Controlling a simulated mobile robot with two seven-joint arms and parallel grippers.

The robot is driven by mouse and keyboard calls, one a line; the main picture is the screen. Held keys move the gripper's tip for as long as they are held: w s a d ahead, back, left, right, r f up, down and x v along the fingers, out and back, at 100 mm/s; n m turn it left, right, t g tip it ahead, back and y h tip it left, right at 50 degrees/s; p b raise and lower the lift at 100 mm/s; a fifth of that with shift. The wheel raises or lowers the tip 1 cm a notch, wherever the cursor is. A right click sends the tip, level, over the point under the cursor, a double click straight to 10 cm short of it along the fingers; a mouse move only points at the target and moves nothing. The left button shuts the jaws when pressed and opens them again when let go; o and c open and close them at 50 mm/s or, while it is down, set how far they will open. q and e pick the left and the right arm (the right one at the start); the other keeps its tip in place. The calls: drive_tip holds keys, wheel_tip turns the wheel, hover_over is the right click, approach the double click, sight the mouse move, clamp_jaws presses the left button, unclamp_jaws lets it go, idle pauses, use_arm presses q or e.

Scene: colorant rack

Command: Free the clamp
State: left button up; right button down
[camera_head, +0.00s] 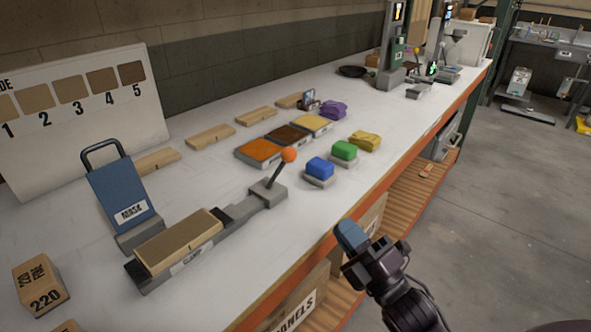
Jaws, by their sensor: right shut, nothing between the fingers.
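The clamp (247,208) is a long grey fixture on the white bench. Its lever with an orange ball knob (289,155) stands up, tilted to the right, at the fixture's far end. A wooden panel (178,241) lies in the near end of the fixture. My right gripper (350,236) is shut and empty, off the bench's front edge, right of and apart from the clamp. Its blue-tipped fingers point up and left. My left gripper is not in view.
A blue mask plate (122,200) with a handle stands left of the clamp. A sanding block marked 220 (40,284) sits front left. The orange bench edge (310,246) lies between gripper and clamp.

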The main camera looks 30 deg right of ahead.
idle(0.3)
approach(279, 169)
drive_tip(key=w+r, duration=0.3)
drive_tip(key=r, duration=0.3)
drive_tip(key=shift+w+d+r, duration=0.2)
drive_tip(key=shift+w+r, duration=0.05)
idle(0.3)
